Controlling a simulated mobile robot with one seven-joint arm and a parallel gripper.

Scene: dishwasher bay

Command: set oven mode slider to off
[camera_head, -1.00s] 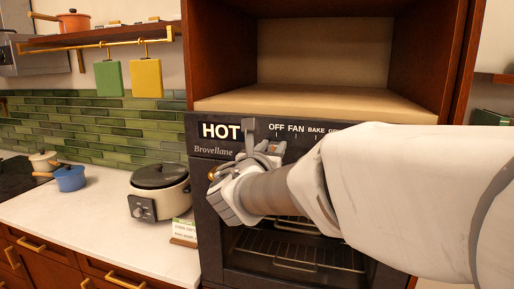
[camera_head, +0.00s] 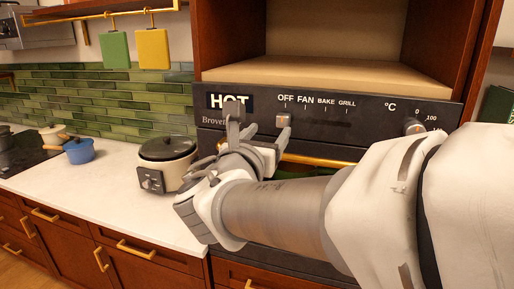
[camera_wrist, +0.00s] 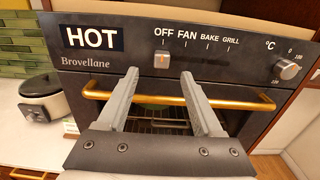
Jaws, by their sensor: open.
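The oven mode slider is a small grey knob (camera_head: 283,120) on the dark control panel. It also shows in the wrist view (camera_wrist: 162,60), where it sits below the OFF label, left of FAN, BAKE and GRILL. My gripper (camera_head: 258,128) is in front of the panel, open and empty. In the wrist view its two fingers (camera_wrist: 160,75) point at the panel, one to each side of the slider, with tips a little below it in the picture. I cannot tell whether a finger touches the panel.
A HOT display (camera_wrist: 92,38) is at the panel's left. A round temperature knob (camera_wrist: 287,69) is at the right. A gold oven handle (camera_wrist: 160,99) crosses below the slider. A cooker (camera_head: 166,163) stands on the white counter (camera_head: 90,192) to the left.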

